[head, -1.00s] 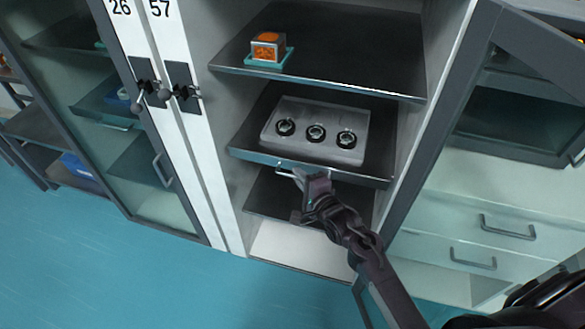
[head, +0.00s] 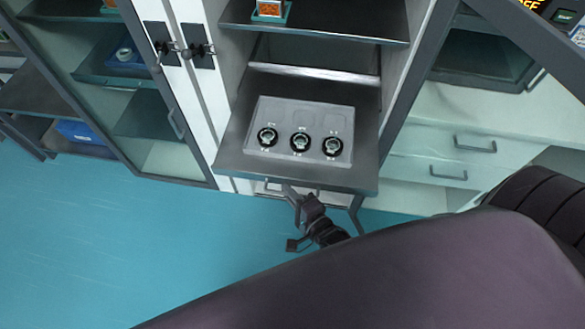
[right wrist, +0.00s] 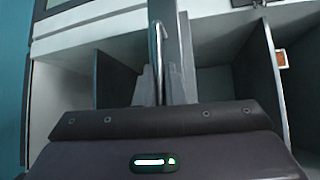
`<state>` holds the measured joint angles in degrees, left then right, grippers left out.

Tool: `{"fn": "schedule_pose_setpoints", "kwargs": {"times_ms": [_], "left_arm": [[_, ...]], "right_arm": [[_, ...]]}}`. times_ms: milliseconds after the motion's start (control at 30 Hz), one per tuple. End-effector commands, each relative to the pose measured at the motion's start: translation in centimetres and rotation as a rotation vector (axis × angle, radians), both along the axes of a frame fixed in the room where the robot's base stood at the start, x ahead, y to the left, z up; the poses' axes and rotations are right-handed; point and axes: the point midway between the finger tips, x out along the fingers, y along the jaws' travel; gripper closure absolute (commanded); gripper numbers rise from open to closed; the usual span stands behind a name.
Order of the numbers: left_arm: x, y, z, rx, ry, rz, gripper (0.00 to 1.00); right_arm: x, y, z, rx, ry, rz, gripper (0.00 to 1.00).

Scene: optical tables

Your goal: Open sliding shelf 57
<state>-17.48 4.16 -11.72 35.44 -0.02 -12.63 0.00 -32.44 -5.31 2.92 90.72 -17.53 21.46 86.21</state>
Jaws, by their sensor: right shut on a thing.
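The sliding shelf (head: 228,150) is a dark metal board that stands well out of the open cabinet in the head view. A grey tray (head: 335,118) with three black ring-shaped pieces lies on it. The shelf's handle (head: 272,187) is at its front edge. My right gripper (head: 291,191) is at this edge, shut on the handle. The right wrist view shows the fingers (right wrist: 160,85) closed around the thin metal handle bar. My left gripper is not in view. The cabinet's number is out of the picture now.
An upper shelf (head: 330,22) holds an orange item (head: 270,10). A glass door (head: 165,95) stands to the left and a cabinet with drawers (head: 465,145) to the right. The blue floor (head: 120,235) in front is clear. My dark arm fills the lower right.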

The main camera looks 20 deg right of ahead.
Motion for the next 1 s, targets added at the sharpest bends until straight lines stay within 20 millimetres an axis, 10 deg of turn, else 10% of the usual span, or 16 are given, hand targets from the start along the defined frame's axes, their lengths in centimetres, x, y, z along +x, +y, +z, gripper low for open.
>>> {"fn": "schedule_pose_setpoints", "kwargs": {"times_ms": [300, 833, 1000], "left_arm": [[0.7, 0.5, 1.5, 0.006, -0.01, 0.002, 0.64], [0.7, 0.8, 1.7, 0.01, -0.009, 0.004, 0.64], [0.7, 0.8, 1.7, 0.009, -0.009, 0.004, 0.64]], "right_arm": [[-3.6, 2.4, 0.1, 0.001, 0.0, 0.0, 1.0], [-4.3, 2.9, -0.1, 0.0, 0.0, 0.0, 1.0], [-4.3, 2.9, -0.1, 0.0, 0.0, -0.001, 0.82]]}}
